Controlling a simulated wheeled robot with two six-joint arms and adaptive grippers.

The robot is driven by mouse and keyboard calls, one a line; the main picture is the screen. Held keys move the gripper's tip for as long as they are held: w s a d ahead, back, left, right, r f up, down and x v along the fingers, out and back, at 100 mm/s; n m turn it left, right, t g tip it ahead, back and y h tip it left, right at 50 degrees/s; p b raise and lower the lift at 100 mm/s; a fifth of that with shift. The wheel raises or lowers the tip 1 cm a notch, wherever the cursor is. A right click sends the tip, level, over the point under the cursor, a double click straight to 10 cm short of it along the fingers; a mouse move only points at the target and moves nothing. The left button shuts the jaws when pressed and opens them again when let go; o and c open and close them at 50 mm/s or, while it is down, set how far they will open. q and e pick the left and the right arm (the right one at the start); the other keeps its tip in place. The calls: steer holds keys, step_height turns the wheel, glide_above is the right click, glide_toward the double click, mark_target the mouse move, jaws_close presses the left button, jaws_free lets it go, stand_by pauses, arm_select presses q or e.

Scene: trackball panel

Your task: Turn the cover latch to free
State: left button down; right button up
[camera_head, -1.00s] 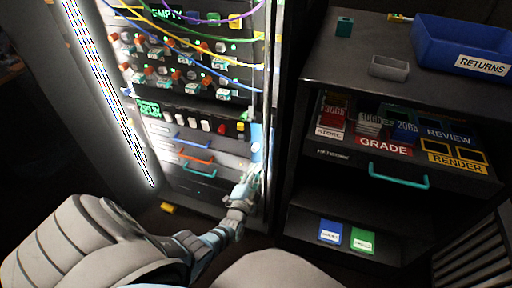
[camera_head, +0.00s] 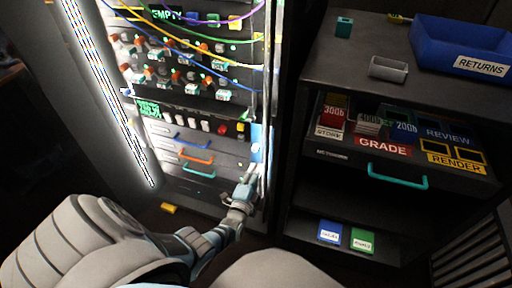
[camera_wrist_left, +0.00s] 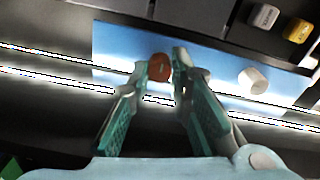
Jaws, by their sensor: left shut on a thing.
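My left gripper (camera_head: 251,178) is low at the right side of the lit rack, in front of a blue panel (camera_head: 257,150). In the left wrist view, the blue panel (camera_wrist_left: 215,62) lies behind my two teal-lined fingers (camera_wrist_left: 160,75). A small red-brown knob (camera_wrist_left: 158,67), seemingly the cover latch, sits between the fingertips, which are shut on it. A white round knob (camera_wrist_left: 253,80) stands to its right on the same panel. The cover cannot be made out clearly, and the fingers hide part of the latch. My right gripper is not in view.
Colored handles (camera_head: 196,157) and cables (camera_head: 190,50) are on the rack to the left and above. A bright vertical light strip (camera_head: 105,90) edges the rack. A dark cabinet with an open drawer (camera_head: 400,170) stands close on the right.

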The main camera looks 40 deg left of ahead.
arm_select(q)
steer(key=c, duration=1.5)
jaws_free()
steer(key=v, duration=1.2)
